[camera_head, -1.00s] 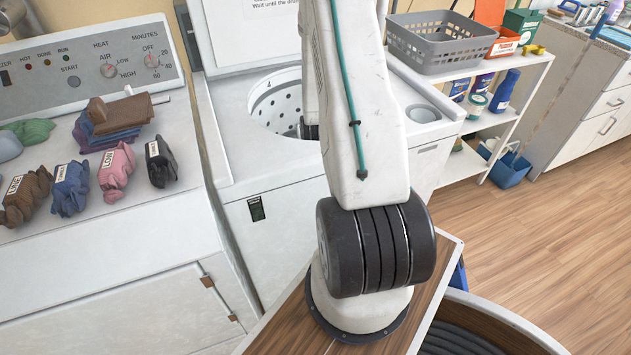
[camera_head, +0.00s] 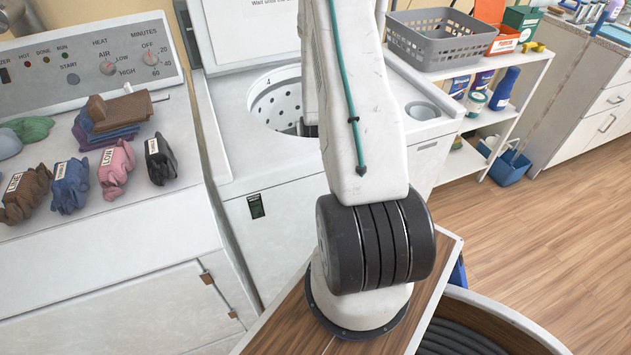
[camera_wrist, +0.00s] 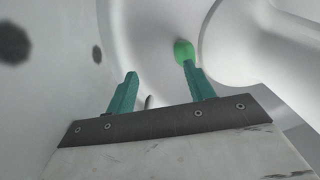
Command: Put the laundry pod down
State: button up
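The laundry pod is a small bright green piece (camera_wrist: 184,50) in the wrist view, right at the tip of the right finger. I cannot tell whether it touches that finger or lies just beyond it. My gripper (camera_wrist: 159,69) has two teal fingers, spread apart with an empty gap between them. It is inside the pale washer drum, whose wall (camera_wrist: 75,90) has dark holes. In the head view the open drum (camera_head: 277,105) shows at the top of the white washer, and my arm hides the gripper.
A white central post (camera_wrist: 245,40) stands close at right in the wrist view. In the head view, a dryer top (camera_head: 120,225) with several folded cloth bundles is at left. A grey basket (camera_head: 440,40) sits on a shelf at right. Wood floor (camera_head: 540,245) is open at right.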

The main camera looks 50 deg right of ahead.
notch_tip(320, 180, up, 13)
jog(key=shift+w+d, duration=0.15)
dwell(0.4)
jog(key=shift+r, duration=0.1)
dwell(0.9)
